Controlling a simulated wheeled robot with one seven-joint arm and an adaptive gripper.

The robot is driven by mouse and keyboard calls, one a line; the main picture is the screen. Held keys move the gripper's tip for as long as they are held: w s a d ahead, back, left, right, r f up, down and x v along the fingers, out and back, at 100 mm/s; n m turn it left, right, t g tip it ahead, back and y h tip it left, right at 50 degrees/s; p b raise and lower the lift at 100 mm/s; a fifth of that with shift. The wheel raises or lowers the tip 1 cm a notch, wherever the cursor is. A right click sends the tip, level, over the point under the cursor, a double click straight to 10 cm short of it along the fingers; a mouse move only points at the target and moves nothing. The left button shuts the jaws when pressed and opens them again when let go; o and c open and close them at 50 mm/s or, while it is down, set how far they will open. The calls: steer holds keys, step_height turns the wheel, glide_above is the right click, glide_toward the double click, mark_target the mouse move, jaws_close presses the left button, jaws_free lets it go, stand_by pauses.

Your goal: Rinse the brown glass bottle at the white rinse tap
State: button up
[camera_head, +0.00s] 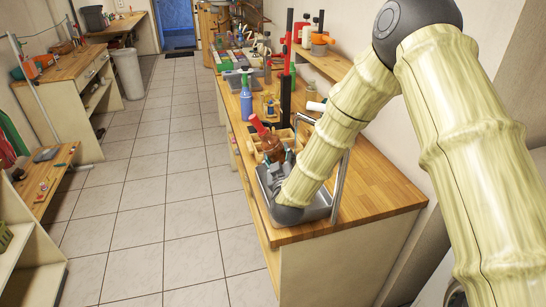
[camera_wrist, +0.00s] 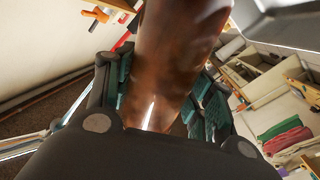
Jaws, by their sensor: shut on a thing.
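My gripper (camera_head: 277,170) is shut on the brown glass bottle (camera_head: 271,149) and holds it over the metal sink basin (camera_head: 316,211). In the wrist view the bottle (camera_wrist: 175,58) is large and glossy, between the teal finger pads of my gripper (camera_wrist: 165,95). Its lower part is hidden by the gripper and its far end is out of the wrist frame. A pale metal tap pipe (camera_head: 340,188) rises at the right of the basin, partly behind my arm. I cannot tell whether water runs.
The wooden counter (camera_head: 378,204) is bare at its near right. Behind the basin stand a blue bottle (camera_head: 246,98), a wooden holder (camera_head: 292,137) and a dark upright post (camera_head: 286,97). The tiled floor (camera_head: 150,220) at left is clear.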

steer(key=shift+w+d+f+b, duration=0.15)
steer(key=shift+d+f+b, duration=0.1)
steer(key=shift+d, duration=0.7)
steer(key=shift+w+d+f+b, duration=0.15)
steer(key=shift+d+b, duration=0.1)
steer(key=shift+d, duration=0.65)
steer(key=shift+s, duration=0.65)
steer(key=shift+w+b, duration=0.3)
steer(key=shift+w, duration=0.35)
steer(key=shift+a, duration=0.15)
steer(key=s+a, duration=0.1)
steer(key=a, duration=0.6)
steer(key=shift+a+b, duration=0.35)
stand_by(0.9)
steer(key=shift+a+r, duration=0.1)
steer(key=shift+r, duration=0.1)
steer(key=a+r+p, duration=0.2)
steer(key=a+r, duration=0.1)
steer(key=a, duration=0.1)
steer(key=shift+s+a+r, duration=0.35)
steer(key=shift+s+a, duration=0.05)
stand_by(0.5)
